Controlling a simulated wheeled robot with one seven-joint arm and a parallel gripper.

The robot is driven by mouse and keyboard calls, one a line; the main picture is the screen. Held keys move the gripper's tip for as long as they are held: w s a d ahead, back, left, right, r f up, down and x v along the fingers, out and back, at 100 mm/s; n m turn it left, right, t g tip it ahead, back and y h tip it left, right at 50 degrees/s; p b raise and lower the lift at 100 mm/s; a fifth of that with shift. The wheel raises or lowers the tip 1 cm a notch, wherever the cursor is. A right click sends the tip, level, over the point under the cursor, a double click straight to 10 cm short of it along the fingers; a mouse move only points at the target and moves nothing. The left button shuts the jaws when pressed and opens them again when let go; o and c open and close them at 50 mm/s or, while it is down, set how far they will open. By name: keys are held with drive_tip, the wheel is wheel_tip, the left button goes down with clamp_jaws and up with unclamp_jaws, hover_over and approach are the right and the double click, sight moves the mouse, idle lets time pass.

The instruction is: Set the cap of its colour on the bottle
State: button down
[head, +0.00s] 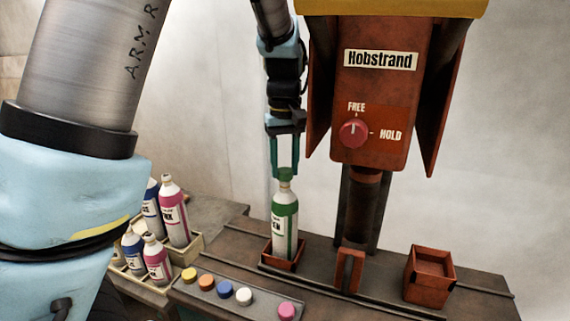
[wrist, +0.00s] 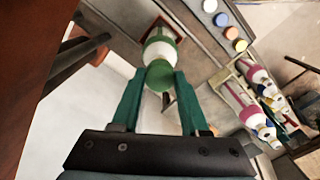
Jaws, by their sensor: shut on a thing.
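A white bottle with a green label (head: 284,222) stands upright in a small red holder (head: 279,262) on the bench. A green cap (head: 286,174) is between the fingers of my gripper (head: 286,170), right at the top of the bottle. In the wrist view my gripper (wrist: 160,90) is shut on the green cap (wrist: 160,75), with the bottle (wrist: 160,42) directly beyond it. The cap appears to meet the bottle's neck, but I cannot tell whether it is seated.
A red machine (head: 370,100) marked Hobstrand stands right of my gripper, its knob (head: 354,133) pointing to FREE. A red box (head: 430,278) sits at the right. Several coloured caps (head: 244,296) lie in a row in front. Crates of blue and pink bottles (head: 174,212) stand left.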

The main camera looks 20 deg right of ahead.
drive_tip(key=shift+f, duration=0.55)
drive_tip(key=shift+c, duration=1.7)
unclamp_jaws()
drive_tip(key=shift+r+b, duration=0.1)
drive_tip(key=shift+b, duration=0.2)
wheel_tip(320, 180, up, 11)
drive_tip(key=b, duration=0.2)
drive_tip(key=shift+f, duration=0.2)
